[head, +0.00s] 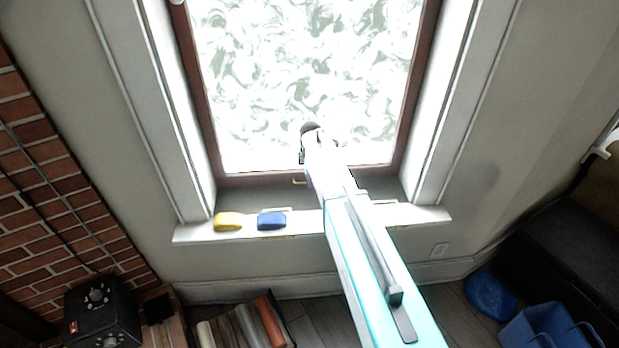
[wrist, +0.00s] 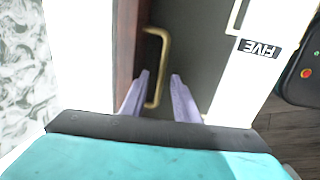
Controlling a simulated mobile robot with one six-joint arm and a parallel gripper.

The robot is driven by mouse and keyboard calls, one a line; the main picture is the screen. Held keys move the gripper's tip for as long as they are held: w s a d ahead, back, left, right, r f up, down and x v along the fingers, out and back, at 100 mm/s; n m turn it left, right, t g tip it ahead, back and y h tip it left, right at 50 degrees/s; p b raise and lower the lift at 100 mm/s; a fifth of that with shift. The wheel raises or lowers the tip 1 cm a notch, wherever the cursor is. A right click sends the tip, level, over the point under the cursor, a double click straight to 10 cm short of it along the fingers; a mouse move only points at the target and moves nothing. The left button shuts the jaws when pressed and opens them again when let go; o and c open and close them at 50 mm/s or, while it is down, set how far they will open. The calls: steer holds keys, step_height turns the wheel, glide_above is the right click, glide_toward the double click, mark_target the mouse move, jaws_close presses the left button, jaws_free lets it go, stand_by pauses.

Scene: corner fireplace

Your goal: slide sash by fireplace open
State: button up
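The window sash by the brick fireplace has a brown wooden frame (head: 250,179) around bright frosted glass (head: 300,70). Its bottom rail sits down at the sill, so it looks shut. A brass pull handle (head: 299,182) is on the bottom rail, and it shows large in the wrist view (wrist: 165,58). My gripper (wrist: 161,76) is open, with its two pale purple fingers apart and the lower end of the handle between them in the picture. I cannot tell whether the fingers touch it. In the head view my arm hides the fingers.
A yellow block (head: 228,221) and a blue block (head: 271,220) lie on the white sill (head: 195,234). A label reading FIVE (wrist: 259,49) shows in the wrist view.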

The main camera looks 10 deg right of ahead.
mark_target(310, 114)
steer(key=shift+f, duration=0.2)
steer(key=shift+c, duration=0.4)
jaws_close()
steer(key=shift+r, duration=0.1)
step_height(310, 114, up, 29)
steer(key=p, duration=0.5)
steer(key=shift+w+f, duration=0.15)
steer(key=shift+f, duration=0.05)
steer(key=shift+o, duration=0.4)
jaws_free()
steer(key=shift+f, duration=0.1)
